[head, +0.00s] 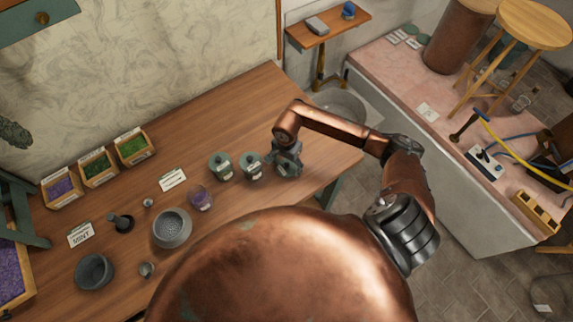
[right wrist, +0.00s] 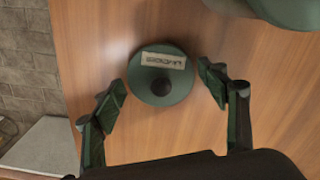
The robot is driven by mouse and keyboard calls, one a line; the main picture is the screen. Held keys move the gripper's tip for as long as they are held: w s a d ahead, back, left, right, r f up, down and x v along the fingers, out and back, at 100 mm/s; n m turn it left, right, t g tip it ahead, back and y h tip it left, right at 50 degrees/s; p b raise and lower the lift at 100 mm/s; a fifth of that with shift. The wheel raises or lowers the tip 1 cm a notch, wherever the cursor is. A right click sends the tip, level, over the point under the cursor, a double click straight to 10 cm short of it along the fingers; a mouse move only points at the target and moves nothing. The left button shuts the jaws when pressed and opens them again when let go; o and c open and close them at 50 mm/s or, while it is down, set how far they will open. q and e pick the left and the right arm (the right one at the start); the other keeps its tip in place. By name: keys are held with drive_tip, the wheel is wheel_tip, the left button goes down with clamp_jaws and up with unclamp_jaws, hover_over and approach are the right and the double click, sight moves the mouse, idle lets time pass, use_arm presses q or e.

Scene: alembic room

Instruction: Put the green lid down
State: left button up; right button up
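The green lid (right wrist: 146,90) is a round disc with a dark knob and a pale label, seen from above against the wooden table in the right wrist view. My right gripper (right wrist: 163,80) has its two fingers spread on either side of the lid, with a gap on both sides. In the head view my right gripper (head: 288,165) is low over the table, just right of two green lidded jars (head: 220,167) (head: 251,168), and hides the lid. Part of a green rounded thing (right wrist: 290,10) shows at the wrist view's top right corner. My left gripper is not in view.
The wooden table (head: 235,115) holds a purple-filled jar (head: 201,199), a grey strainer bowl (head: 171,229), a dark bowl (head: 95,272) and small seed boxes (head: 99,167). The table's right edge is close to my right gripper. Bare wood lies behind the jars.

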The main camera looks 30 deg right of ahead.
sight(286, 165)
drive_tip(key=shift+o, duration=0.8)
drive_tip(key=shift+r, duration=0.1)
drive_tip(key=shift+r, duration=0.3)
wheel_tip(286, 165, up, 12)
drive_tip(key=b, duration=0.1)
drive_tip(key=shift+f, duration=0.2)
drive_tip(key=shift+a, duration=0.1)
